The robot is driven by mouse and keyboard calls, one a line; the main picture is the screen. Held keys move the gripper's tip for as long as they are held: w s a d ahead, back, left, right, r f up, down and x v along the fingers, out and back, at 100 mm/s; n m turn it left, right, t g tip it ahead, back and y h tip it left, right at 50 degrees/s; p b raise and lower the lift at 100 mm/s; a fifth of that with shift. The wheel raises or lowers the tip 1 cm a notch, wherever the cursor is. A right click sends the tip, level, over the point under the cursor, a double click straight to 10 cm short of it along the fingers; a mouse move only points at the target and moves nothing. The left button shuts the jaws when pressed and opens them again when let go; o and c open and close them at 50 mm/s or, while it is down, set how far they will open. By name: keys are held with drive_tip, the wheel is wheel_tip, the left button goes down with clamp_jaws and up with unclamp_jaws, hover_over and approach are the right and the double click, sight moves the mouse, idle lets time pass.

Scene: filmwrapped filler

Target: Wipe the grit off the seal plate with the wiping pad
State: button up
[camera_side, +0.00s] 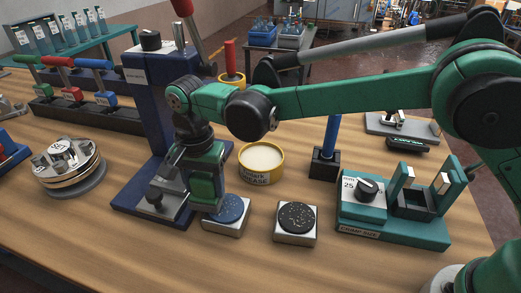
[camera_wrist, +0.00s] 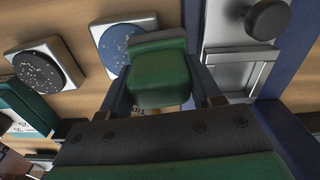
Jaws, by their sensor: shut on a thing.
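My gripper (camera_wrist: 160,92) is shut on a green block with a grey layer, which looks like the wiping pad (camera_wrist: 158,78). In the side view the pad (camera_side: 207,188) hangs over the blue press base, just left of and behind a block with a blue round face (camera_side: 230,208). To its right sits a similar block with a black round face (camera_side: 297,217). Pale specks lie on the black face (camera_wrist: 45,68) and on the blue face (camera_wrist: 118,42), which the pad partly hides. I cannot tell which block is the seal plate. Pad contact is unclear.
The blue press column (camera_side: 152,95) with a red lever stands behind my gripper. A yellow grease tub (camera_side: 261,177), a blue-handled tool (camera_side: 331,135) and a teal crimp fixture (camera_side: 390,226) stand to the right. A round turntable (camera_side: 75,180) is at left. The front table is clear.

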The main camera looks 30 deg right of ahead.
drive_tip(key=shift+s+d, duration=2.1)
drive_tip(key=shift+d, duration=0.2)
drive_tip(key=shift+w+a, duration=2.15)
drive_tip(key=shift+a, duration=0.15)
drive_tip(key=shift+d+r, duration=0.1)
drive_tip(key=shift+r, duration=4)
drive_tip(key=shift+s+f, duration=0.1)
drive_tip(key=shift+f, duration=0.1)
